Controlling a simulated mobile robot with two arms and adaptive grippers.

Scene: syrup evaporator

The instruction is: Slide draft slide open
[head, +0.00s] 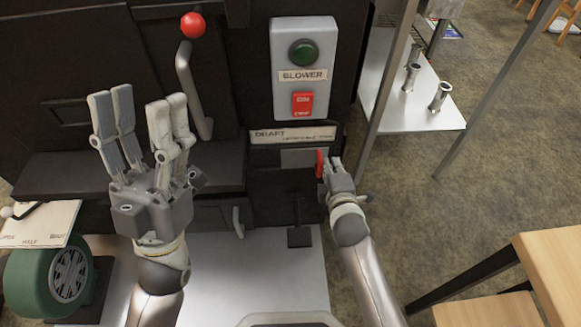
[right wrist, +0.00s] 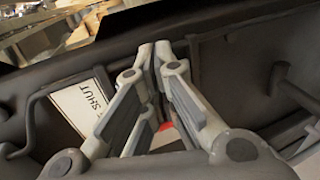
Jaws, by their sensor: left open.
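The draft slide (head: 303,158) is a grey plate in a dark housing under a "DRAFT" label (head: 293,134) in the head view. Its upright red handle (head: 320,163) is at the plate's right end. My right gripper (head: 335,163) is just right of the handle, its fingertips close to or touching it. In the right wrist view its fingers (right wrist: 155,50) come together at the tips, and a bit of red (right wrist: 167,128) shows between them lower down. A firm hold on the handle is not visible. My left gripper (head: 140,110) is open and empty, fingers up, before the dark evaporator front.
A blower switch box (head: 304,70) is above the slide. A red-knobbed lever (head: 192,26) stands behind my left gripper. A green blower (head: 48,272) is at lower left. A metal post (head: 388,85) and shelf are right of the slide. A wooden table (head: 550,270) is at lower right.

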